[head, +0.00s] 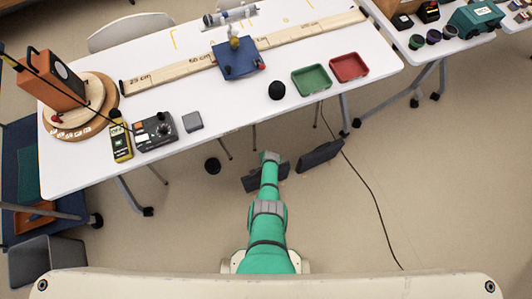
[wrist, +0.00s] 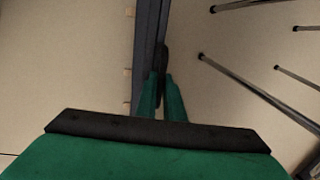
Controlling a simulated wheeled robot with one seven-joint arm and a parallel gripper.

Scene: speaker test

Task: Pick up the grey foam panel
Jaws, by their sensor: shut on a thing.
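A dark grey panel (head: 252,184) shows in the head view partly behind my arm, below the front edge of the table. In the wrist view a long dark grey panel (wrist: 149,35) is seen nearly edge-on, running up from my fingers. My gripper (head: 270,157) is at the end of the green arm; in the wrist view its green fingers (wrist: 162,85) are close together, shut on the panel. The exact contact is partly hidden by the fingers. A second dark grey panel (head: 320,156) shows just to the right, apart from my gripper.
A white table (head: 330,40) stands ahead, with a green tray (head: 311,80), a red tray (head: 349,67) and instruments. Its metal legs (wrist: 245,90) are to the right in the wrist view. A black cable (head: 372,200) crosses the floor. Open floor lies to the right.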

